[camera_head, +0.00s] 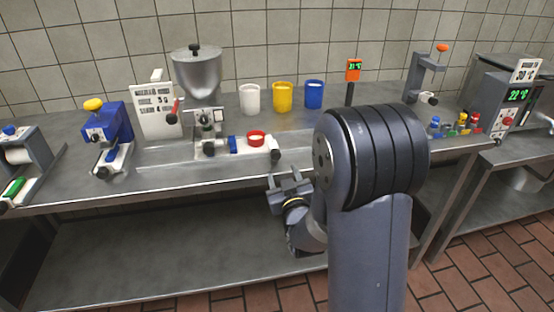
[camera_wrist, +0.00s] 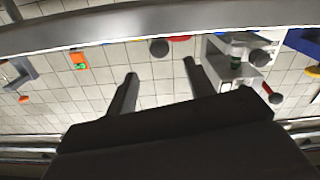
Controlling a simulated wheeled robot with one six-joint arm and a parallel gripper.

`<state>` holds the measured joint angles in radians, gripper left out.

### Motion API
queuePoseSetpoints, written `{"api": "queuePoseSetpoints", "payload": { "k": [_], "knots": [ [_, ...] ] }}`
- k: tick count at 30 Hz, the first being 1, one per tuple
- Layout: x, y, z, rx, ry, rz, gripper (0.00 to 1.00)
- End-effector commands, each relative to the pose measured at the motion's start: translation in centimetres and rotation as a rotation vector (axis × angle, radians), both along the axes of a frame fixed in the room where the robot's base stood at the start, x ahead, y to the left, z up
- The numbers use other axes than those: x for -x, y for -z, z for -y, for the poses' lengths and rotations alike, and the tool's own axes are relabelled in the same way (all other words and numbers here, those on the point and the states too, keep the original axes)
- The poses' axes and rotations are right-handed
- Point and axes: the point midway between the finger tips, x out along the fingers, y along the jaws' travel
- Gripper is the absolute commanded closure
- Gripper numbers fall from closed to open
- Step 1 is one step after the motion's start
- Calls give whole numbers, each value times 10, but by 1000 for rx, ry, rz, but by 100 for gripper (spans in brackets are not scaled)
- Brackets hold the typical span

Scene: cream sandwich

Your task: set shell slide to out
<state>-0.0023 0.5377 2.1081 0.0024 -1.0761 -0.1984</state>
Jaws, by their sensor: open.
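What looks like the shell slide (camera_head: 245,150) is a white bar on the worktop, extending right from the base of the hopper machine (camera_head: 197,72). It carries a red ring-shaped cup (camera_head: 256,138) and a blue part (camera_head: 232,144), and has a black knob (camera_head: 275,155) at its right end. My gripper (camera_head: 286,176) is open and empty, just in front of the bench edge, below and near the knob, apart from it. In the wrist view, my open fingers (camera_wrist: 161,86) point toward the bench edge, with the black knob (camera_wrist: 159,48) beyond, between their directions.
White, yellow and blue cups (camera_head: 283,97) stand behind the slide. A blue device (camera_head: 106,130) and a white panel (camera_head: 157,110) are on the left. An orange display post (camera_head: 353,70) stands behind my arm. The metal bench edge (camera_wrist: 150,22) crosses the wrist view.

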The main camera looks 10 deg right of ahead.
Motion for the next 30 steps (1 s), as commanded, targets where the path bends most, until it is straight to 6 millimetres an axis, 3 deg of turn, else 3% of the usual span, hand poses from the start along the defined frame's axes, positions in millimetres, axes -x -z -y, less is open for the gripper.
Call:
{"api": "queuePoseSetpoints", "payload": {
  "k": [6,12,25,30],
  "knots": [
    [-40,-1,0,0,0,-1,50],
    [-64,0,0,0,0,-2,50],
    [-73,0,0,0,0,-1,50],
    [-73,0,0,0,0,-1,64]
  ]
}}
